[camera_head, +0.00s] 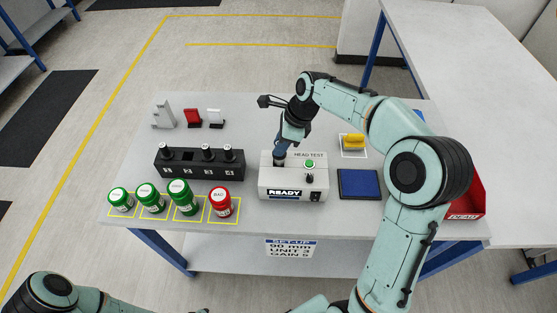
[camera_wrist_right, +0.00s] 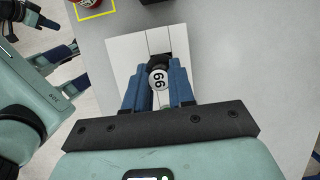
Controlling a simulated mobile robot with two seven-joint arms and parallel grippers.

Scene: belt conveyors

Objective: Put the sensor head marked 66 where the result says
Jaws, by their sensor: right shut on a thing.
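My right gripper (camera_head: 281,158) is over the left part of the white head-test unit (camera_head: 291,190), whose display reads READY. In the right wrist view the gripper (camera_wrist_right: 160,95) has its blue fingers shut on the sensor head marked 66 (camera_wrist_right: 158,79). Its round white face points at the camera, and its dark body lies over the white unit (camera_wrist_right: 122,58). Whether it is seated in the unit I cannot tell. A green button (camera_head: 309,163) shows on the unit.
A black rack (camera_head: 170,174) holds several heads left of the unit. Green jars (camera_head: 150,198) and a red jar (camera_head: 221,203) stand in front. A blue pad (camera_head: 360,184), yellow block (camera_head: 353,141) and red bin (camera_head: 470,204) are right. A set-up sign (camera_head: 290,248) hangs below.

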